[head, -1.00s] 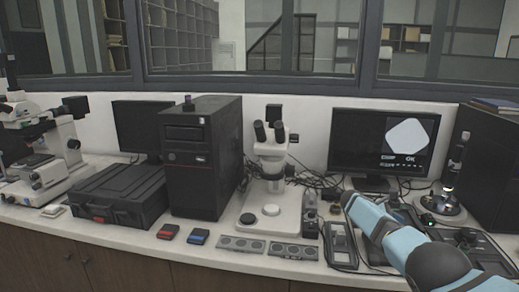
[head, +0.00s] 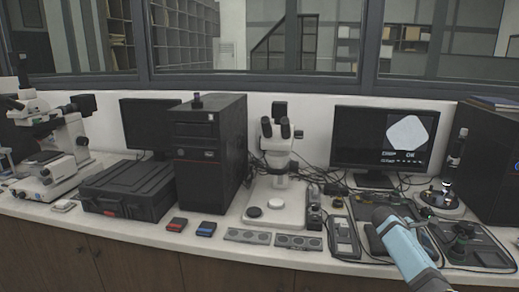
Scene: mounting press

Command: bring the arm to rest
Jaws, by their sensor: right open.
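My right arm, with a light-blue link (head: 408,252), comes in from the lower right corner over the front right of the bench. Its dark far end, where my right gripper (head: 382,214) is, lies over the devices right of the white microscope. The gripper is open and small in view; its fingers are hard to make out, and I see nothing held in it. I cannot tell how high it is above the bench. My left gripper is not in view.
A white microscope (head: 275,165), a black computer tower (head: 209,150), a black case (head: 127,190) and a monitor (head: 383,140) stand on the bench. Grey handheld devices (head: 343,237) and a black board (head: 470,245) lie near my right arm. Cables run behind.

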